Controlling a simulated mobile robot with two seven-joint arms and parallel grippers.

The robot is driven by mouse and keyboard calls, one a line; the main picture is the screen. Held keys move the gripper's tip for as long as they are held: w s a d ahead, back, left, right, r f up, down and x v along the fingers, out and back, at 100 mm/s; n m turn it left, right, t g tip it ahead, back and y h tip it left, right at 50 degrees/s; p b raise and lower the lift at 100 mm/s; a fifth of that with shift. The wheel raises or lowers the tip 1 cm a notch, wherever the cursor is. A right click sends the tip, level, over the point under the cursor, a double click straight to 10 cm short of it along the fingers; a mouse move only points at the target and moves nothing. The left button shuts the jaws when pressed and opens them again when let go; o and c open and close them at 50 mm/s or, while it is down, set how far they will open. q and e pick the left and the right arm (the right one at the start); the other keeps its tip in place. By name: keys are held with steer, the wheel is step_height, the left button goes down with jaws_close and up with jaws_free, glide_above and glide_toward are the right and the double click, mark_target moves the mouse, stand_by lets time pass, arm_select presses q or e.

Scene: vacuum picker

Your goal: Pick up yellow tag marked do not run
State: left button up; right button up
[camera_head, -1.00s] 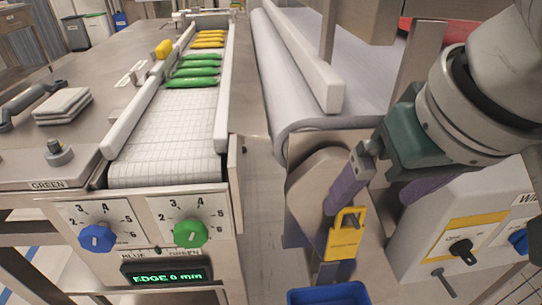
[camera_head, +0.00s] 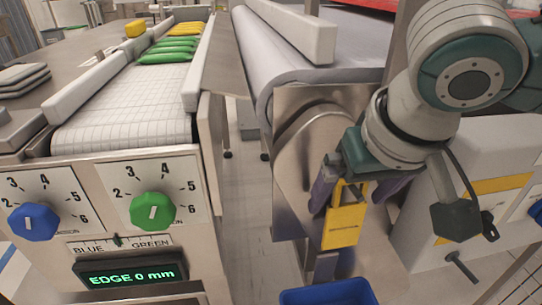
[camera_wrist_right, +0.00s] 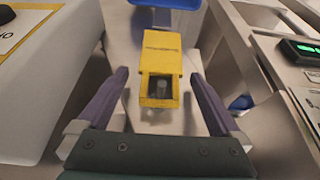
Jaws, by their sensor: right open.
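The yellow tag (camera_head: 343,222) hangs upright in front of the steel plate at the end of the grey conveyor. Its print is too small to read in the head view. In the right wrist view the tag (camera_wrist_right: 160,60) has a window at its near end, with a metal peg or stud in it. My right gripper (camera_head: 345,205) is open, with its two purple fingers on either side of the tag's upper part. In the right wrist view the fingers (camera_wrist_right: 160,88) stand apart from the tag, with a gap on each side. My left gripper is not in view.
A blue bin (camera_head: 328,293) stands below the tag. A white belt (camera_head: 125,118) with green and yellow packs runs at the left, above a dial panel (camera_head: 100,195).

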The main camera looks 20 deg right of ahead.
steer(key=shift+f, duration=0.1)
steer(key=c, duration=1.3)
